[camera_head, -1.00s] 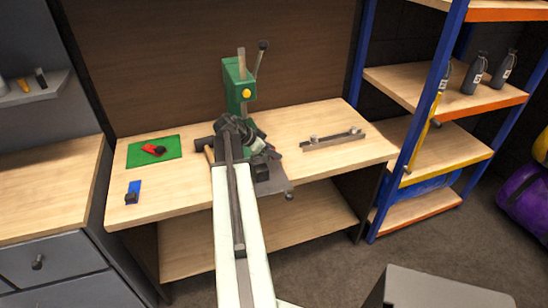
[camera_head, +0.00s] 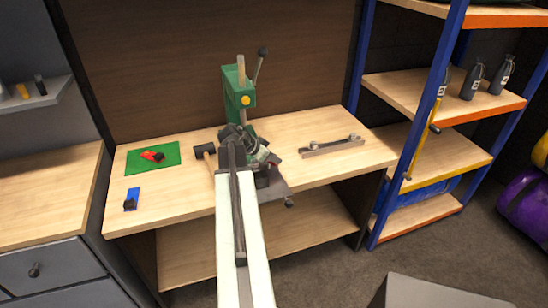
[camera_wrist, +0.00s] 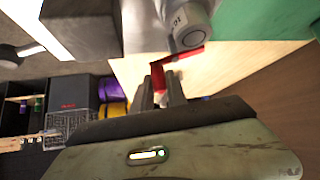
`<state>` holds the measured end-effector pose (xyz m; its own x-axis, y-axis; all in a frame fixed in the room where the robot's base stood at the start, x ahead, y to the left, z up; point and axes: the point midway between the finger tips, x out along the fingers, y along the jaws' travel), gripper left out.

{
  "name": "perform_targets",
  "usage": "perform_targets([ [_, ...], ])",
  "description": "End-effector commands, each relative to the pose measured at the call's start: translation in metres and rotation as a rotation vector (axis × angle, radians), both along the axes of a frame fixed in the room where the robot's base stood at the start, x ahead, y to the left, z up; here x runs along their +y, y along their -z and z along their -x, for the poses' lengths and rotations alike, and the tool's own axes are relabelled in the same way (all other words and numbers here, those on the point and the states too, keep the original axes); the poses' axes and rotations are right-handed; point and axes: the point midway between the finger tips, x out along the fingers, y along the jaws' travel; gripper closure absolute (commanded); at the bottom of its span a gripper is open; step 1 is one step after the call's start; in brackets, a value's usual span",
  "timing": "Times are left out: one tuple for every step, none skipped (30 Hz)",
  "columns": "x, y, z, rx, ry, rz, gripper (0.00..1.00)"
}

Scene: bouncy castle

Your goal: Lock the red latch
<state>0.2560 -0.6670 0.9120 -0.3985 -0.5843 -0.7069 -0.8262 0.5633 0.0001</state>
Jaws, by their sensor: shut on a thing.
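In the wrist view a red L-shaped piece (camera_wrist: 182,54), which looks like the red latch, is at the tips of my gripper (camera_wrist: 164,74). The two dark fingers are close together, with part of the red between them. A grey metal cylinder is just beyond it. In the head view my gripper (camera_head: 262,157) is at the foot of the green press (camera_head: 236,98), at its right side. Only a speck of red shows there; my arm hides most of the grip. I cannot tell the latch's exact position.
A red and black clamp-like piece (camera_head: 151,156) lies on a green mat (camera_head: 167,149) at left. A blue latch-like piece (camera_head: 132,198) is in front. A hammer (camera_head: 205,151) lies beside my arm. A metal rail (camera_head: 330,146) lies at right on the workbench (camera_head: 170,205).

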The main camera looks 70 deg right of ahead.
Motion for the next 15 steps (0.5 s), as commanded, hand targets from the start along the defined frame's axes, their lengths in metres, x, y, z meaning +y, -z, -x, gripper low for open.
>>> perform_targets([
  [0.002,0.000,0.002,-0.002,-0.033,0.000,1.00],
  [0.001,0.000,0.002,-0.002,-0.056,0.000,1.00],
  [0.000,0.000,0.002,-0.003,-0.090,0.000,1.00],
  [0.000,0.000,0.003,-0.002,-0.117,0.000,1.00],
  [-0.001,0.000,0.003,-0.002,-0.144,0.000,1.00],
  [-0.002,0.000,0.003,-0.003,-0.181,0.000,1.00],
  [-0.003,0.000,0.003,-0.002,-0.210,0.000,1.00],
  [-0.004,0.000,0.003,-0.003,-0.238,0.001,1.00],
  [-0.005,0.000,0.004,-0.003,-0.276,0.001,1.00],
  [-0.006,0.000,0.004,-0.002,-0.305,0.000,1.00],
  [-0.007,0.000,0.003,-0.003,-0.334,0.001,1.00],
  [-0.008,0.000,0.003,-0.003,-0.371,0.002,1.00],
  [-0.009,0.000,0.003,-0.004,-0.399,0.001,1.00],
  [-0.010,0.000,0.003,-0.004,-0.427,0.001,1.00],
  [-0.011,0.000,0.003,-0.005,-0.466,0.002,1.00],
])
